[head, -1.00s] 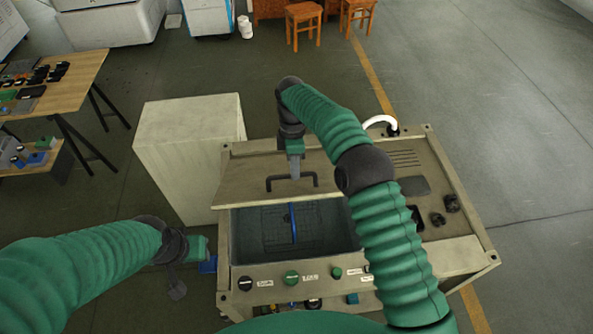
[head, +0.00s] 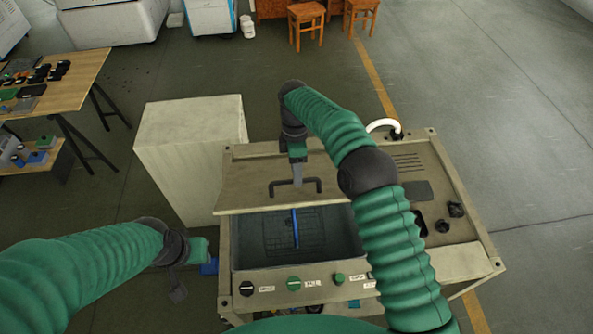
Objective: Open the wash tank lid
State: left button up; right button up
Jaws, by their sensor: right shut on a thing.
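The wash tank lid (head: 245,190) is a flat beige panel with a dark bar handle (head: 318,187) near its front edge. It is raised at the front, and the dark tank opening (head: 340,226) shows below it. A basket-like grid and a blue bar (head: 295,228) show inside the tank. My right gripper (head: 297,183) comes down from above and is shut on the handle. My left gripper (head: 205,255) is at the tank's front left corner, away from the lid; its fingers are too small to read.
A front panel with several knobs (head: 293,283) runs below the opening. A beige cabinet (head: 190,135) stands close at the left. A white hose (head: 382,124) and small dark items (head: 442,226) sit on the right deck. A wooden table (head: 75,85) is at far left.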

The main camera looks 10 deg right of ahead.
jog(key=shift+w+r, duration=0.1)
dwell(0.6)
jog(key=shift+w+r, duration=0.15)
jog(key=shift+r, duration=0.2)
notch_tip(320, 180, up, 11)
jog(key=w+p, duration=0.2)
jog(key=p, duration=0.5)
jog(key=shift+w+f, duration=0.1)
jog(key=shift+f, duration=0.05)
